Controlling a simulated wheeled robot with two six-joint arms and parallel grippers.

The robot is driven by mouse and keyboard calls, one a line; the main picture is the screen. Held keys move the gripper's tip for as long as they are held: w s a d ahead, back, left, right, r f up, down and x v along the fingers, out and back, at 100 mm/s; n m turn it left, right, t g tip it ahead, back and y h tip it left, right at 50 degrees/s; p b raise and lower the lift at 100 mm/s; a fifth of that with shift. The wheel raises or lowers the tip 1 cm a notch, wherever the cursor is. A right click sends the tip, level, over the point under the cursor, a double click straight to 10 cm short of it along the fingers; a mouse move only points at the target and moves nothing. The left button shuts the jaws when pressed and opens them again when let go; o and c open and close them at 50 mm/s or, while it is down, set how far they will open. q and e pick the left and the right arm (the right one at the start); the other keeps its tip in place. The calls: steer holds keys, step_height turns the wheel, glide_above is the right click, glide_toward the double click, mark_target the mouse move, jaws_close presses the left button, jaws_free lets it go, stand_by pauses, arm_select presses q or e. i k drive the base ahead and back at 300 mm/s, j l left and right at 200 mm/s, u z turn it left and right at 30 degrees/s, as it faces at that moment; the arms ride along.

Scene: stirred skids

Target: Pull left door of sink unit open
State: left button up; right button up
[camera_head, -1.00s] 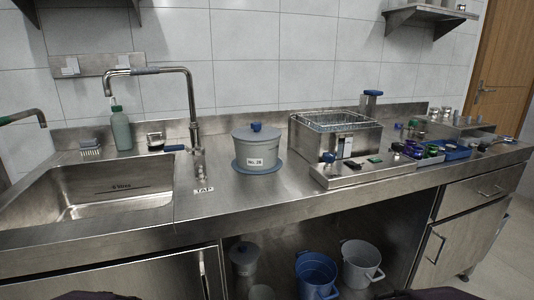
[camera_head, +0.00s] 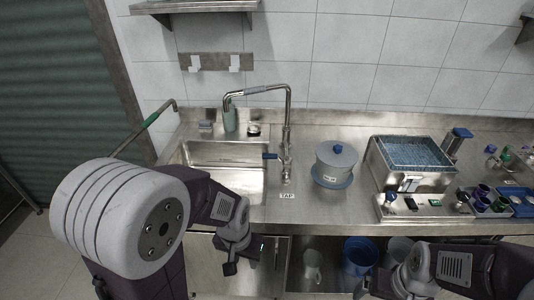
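The steel door of the sink unit (camera_head: 204,272) is below the sink, partly hidden behind my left arm. An upright handle (camera_head: 277,253) shows near its right edge. The door looks closed or nearly so; I cannot tell exactly. My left gripper (camera_head: 231,267) points down in front of the door, left of the handle and apart from it in the picture. Its fingers are dark and small, and their opening is unclear. My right gripper (camera_head: 366,290) is low in front of the open bay, its fingertips hard to make out.
The sink (camera_head: 225,180) and tap (camera_head: 287,130) are above the door. A lidded grey pot (camera_head: 335,165) and a wire-basket bath (camera_head: 412,160) stand on the counter. A blue bucket (camera_head: 358,254) and a pale jug (camera_head: 312,265) sit in the open bay.

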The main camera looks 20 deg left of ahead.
mark_target(202, 263)
steer(key=u, duration=1.45)
